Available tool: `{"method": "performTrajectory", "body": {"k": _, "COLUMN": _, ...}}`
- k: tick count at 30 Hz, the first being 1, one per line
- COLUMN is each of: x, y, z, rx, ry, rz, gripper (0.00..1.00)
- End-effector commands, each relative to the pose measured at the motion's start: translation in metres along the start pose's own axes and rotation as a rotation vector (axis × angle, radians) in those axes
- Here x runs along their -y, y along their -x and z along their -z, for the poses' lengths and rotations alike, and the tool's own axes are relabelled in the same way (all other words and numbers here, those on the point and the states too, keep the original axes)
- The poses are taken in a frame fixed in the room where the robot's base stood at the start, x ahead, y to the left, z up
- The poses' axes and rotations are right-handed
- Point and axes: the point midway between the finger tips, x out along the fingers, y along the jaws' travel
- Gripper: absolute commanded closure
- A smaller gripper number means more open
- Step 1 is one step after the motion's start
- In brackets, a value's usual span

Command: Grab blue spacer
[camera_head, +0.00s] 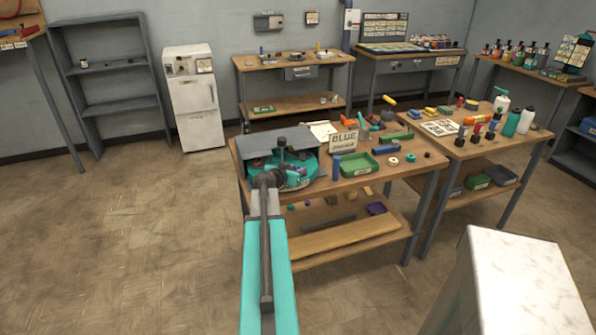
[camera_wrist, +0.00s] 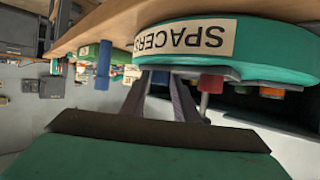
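A teal round tray (camera_head: 293,186) with a label stands at the table's left end. In the wrist view it appears upside down, its label reading SPACERS (camera_wrist: 187,38). A red spacer (camera_wrist: 210,84) and orange and green pieces show by its rim. An upright blue cylinder stands on the table right of the tray (camera_head: 336,167) and shows left of it in the wrist view (camera_wrist: 104,58); I cannot tell if it is the blue spacer. My gripper (camera_wrist: 163,78) is at the tray, its two fingers apart. Whether anything lies between the tips is unclear.
A grey cover (camera_head: 268,143) stands behind the tray. A BLUE sign (camera_head: 343,141), a green bin (camera_head: 359,164) and a blue bar (camera_head: 385,149) are to the right on the wooden table. A second cluttered table (camera_head: 470,148) stands further right. The floor at left is clear.

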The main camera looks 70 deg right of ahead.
Motion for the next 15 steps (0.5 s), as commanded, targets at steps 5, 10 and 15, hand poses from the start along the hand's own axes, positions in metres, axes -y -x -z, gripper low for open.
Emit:
{"method": "performTrajectory", "body": {"k": 5, "x": -0.0001, "y": 0.0001, "z": -0.0003, "rx": 0.000, "ry": 0.000, "rz": 0.000, "gripper": 0.73}}
{"method": "performTrajectory", "body": {"k": 10, "x": 0.0000, "y": 0.0001, "z": -0.0002, "rx": 0.000, "ry": 0.000, "rz": 0.000, "gripper": 0.73}}
{"method": "performTrajectory", "body": {"k": 15, "x": 0.0001, "y": 0.0003, "z": -0.0002, "rx": 0.000, "ry": 0.000, "rz": 0.000, "gripper": 0.74}}
